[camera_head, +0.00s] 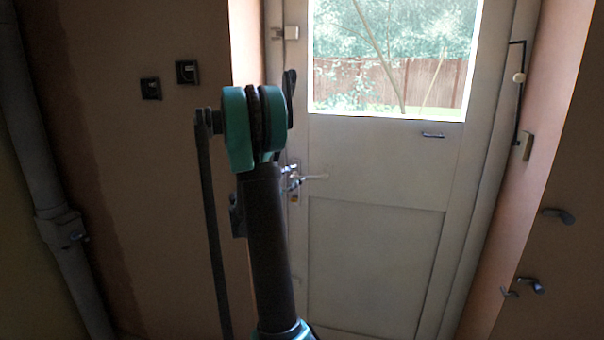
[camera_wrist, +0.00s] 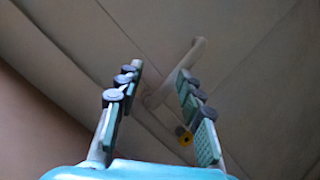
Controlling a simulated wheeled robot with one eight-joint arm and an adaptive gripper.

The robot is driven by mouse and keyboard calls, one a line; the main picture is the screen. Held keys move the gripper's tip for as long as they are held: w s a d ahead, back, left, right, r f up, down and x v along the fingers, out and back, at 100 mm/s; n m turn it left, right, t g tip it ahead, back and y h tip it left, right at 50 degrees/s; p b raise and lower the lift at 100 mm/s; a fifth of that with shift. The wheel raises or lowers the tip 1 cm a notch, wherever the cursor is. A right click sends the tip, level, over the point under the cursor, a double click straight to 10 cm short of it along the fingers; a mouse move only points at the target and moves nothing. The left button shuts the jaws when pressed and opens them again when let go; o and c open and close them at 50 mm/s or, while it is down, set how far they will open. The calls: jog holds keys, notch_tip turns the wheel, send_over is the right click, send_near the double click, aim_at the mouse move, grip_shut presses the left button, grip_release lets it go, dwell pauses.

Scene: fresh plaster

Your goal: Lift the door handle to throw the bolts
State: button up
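The door (camera_head: 375,165) is pale, with a large window in its upper half, and appears closed. Its light lever handle (camera_head: 316,177) sits at the left edge and points right, roughly level. In the wrist view the handle (camera_wrist: 166,86) appears beyond my fingertips, running up and to the right past the right finger's tip. My gripper (camera_wrist: 160,70) is open, with its two padded fingers apart on either side of the handle's base. I cannot tell whether either finger touches it. A small brass-coloured round part (camera_wrist: 184,136) shows near the right finger. In the head view my arm hides the gripper.
Two dark wall switches (camera_head: 187,72) are on the left wall, and a thick pipe (camera_head: 50,190) runs down at far left. Hooks or handles (camera_head: 558,215) stick out on the right. A dark rod (camera_head: 519,100) runs along the right frame.

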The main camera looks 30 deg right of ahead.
jog(key=v, duration=0.6)
dwell(0.4)
